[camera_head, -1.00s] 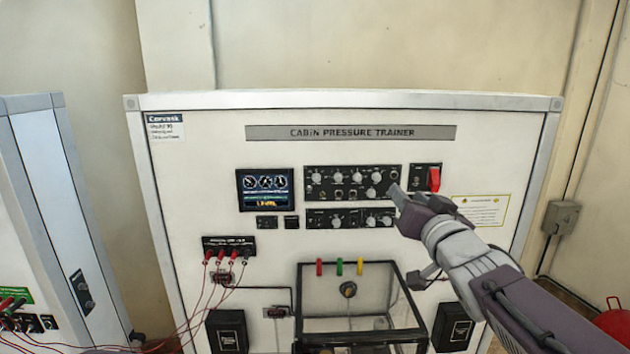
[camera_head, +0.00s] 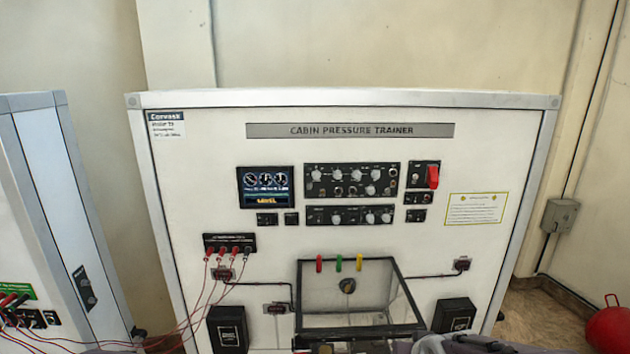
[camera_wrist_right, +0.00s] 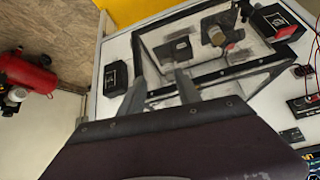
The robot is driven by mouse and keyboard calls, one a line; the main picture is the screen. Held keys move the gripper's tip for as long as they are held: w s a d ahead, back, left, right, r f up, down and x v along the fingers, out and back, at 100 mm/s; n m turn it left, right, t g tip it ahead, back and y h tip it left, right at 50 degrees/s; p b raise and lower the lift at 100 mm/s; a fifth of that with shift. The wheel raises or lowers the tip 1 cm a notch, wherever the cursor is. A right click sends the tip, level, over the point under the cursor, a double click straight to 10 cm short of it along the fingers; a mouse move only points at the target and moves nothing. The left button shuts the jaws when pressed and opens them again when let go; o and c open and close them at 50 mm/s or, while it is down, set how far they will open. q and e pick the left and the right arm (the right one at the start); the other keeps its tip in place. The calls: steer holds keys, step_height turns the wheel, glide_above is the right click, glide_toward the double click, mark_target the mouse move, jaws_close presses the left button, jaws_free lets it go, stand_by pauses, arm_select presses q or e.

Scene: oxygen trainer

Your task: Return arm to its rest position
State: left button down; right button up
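My right arm shows only as a grey strip at the bottom edge of the head view, in front of the lower right of the cabin pressure trainer panel (camera_head: 220,150). In the right wrist view, my right gripper (camera_wrist_right: 161,77) has its two fingers apart with nothing between them. The trainer's clear box (camera_wrist_right: 152,50) lies beyond the fingers in that view. My left gripper is not seen.
The trainer carries a red switch (camera_head: 432,177), a small screen (camera_head: 265,187) and a clear box (camera_head: 345,285). Red wires run from a socket block (camera_head: 229,243) to a second panel (camera_head: 45,190) on the left. A red tank (camera_head: 608,327) stands on the floor at right.

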steer(key=s+a+f+n+g, duration=0.1)
steer(key=s+f+g, duration=0.4)
steer(key=s+f, duration=0.45)
arm_select(q)
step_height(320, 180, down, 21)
steer(key=b, duration=2.1)
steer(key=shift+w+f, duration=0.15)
arm_select(e)
steer(key=s+f, duration=0.2)
steer(key=f, duration=0.8)
steer(key=s+a+f+g, duration=0.1)
steer(key=f, duration=1)
steer(key=shift+s+y, duration=0.3)
steer(key=shift+s, duration=0.05)
